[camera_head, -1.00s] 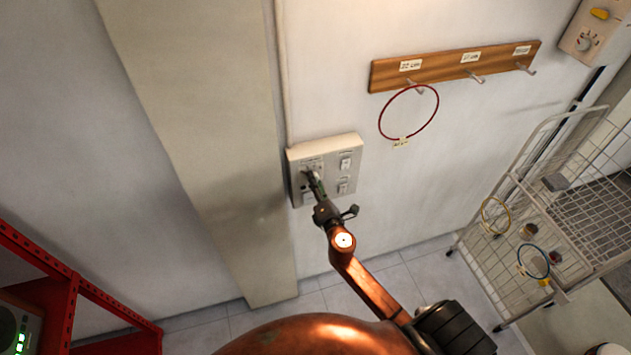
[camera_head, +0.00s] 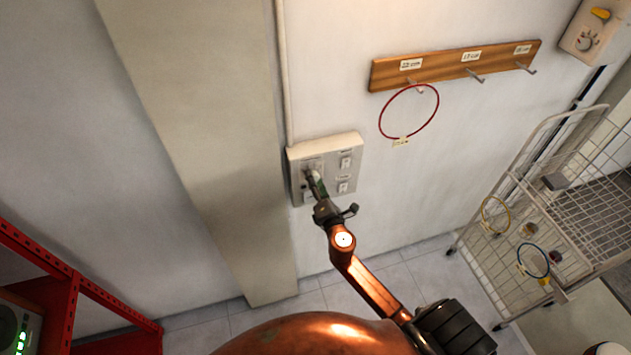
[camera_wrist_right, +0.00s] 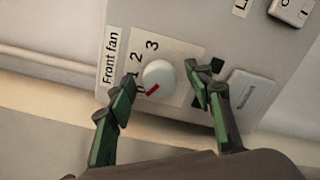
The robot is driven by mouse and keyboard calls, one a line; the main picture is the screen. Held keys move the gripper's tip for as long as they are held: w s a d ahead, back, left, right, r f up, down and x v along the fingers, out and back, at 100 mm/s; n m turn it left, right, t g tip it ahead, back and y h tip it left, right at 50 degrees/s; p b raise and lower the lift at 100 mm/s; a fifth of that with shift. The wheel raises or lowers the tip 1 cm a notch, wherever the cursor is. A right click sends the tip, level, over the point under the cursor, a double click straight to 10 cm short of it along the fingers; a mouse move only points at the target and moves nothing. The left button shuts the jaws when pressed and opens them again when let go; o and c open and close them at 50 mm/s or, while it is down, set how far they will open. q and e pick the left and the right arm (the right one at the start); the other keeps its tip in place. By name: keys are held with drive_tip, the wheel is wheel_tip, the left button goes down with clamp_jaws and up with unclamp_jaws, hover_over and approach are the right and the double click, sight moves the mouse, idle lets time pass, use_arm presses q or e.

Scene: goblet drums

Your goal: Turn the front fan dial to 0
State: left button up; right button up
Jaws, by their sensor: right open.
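The front fan dial (camera_wrist_right: 160,75) is a round white knob on the wall panel (camera_head: 350,160), beside the "Front fan" label in the right wrist view. Its red mark points to the lower left, near the low end of the printed numbers; the lowest numeral there is partly hidden. My right gripper (camera_wrist_right: 160,84) is open, with one green-padded finger on each side of the dial and gaps between fingers and knob. In the head view my right gripper (camera_head: 314,181) is at the panel's left part and covers much of the dial. My left gripper is not in view.
The panel also carries white switches (camera_head: 344,187). A wooden hook rail (camera_head: 450,66) with a red ring (camera_head: 381,122) hangs to the upper right. A wire cart (camera_head: 510,185) stands at right, and a red shelf frame (camera_head: 72,305) at lower left. Another dial box (camera_head: 571,43) is at upper right.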

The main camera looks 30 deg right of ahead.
drive_tip(key=shift+s, duration=0.1)
drive_tip(key=v, duration=1.1)
drive_tip(key=shift+s, duration=0.4)
wheel_tip(320, 180, down, 25)
drive_tip(key=s+d+m+g+y+b, duration=0.1)
drive_tip(key=s+d+m+g+b, duration=0.15)
drive_tip(key=m+g, duration=0.25)
drive_tip(key=s+f+m+g+y+b, duration=0.15)
drive_tip(key=s+f, duration=0.35)
drive_tip(key=f, duration=0.6)
drive_tip(key=s+f+m+g+b, duration=0.2)
drive_tip(key=s+f+m, duration=0.15)
drive_tip(key=f, duration=0.85)
drive_tip(key=s+a+f+m+g+b, duration=0.1)
drive_tip(key=s+f+m+g, duration=0.1)
drive_tip(key=s+f, duration=0.7)
drive_tip(key=s+a+f+m+g+y+b, duration=0.1)
drive_tip(key=s+f+m+g+b, duration=0.1)
drive_tip(key=s+f, duration=0.7)
drive_tip(key=s+a+f+m+g+b, duration=0.1)
drive_tip(key=s+f+m+g, duration=0.3)
drive_tip(key=s+f, duration=0.5)
drive_tip(key=s+m+b, duration=0.1)
drive_tip(key=s+m, duration=0.1)
drive_tip(key=s, duration=0.6)
drive_tip(key=shift+a+y, duration=0.35)
drive_tip(key=shift+a, duration=0.05)
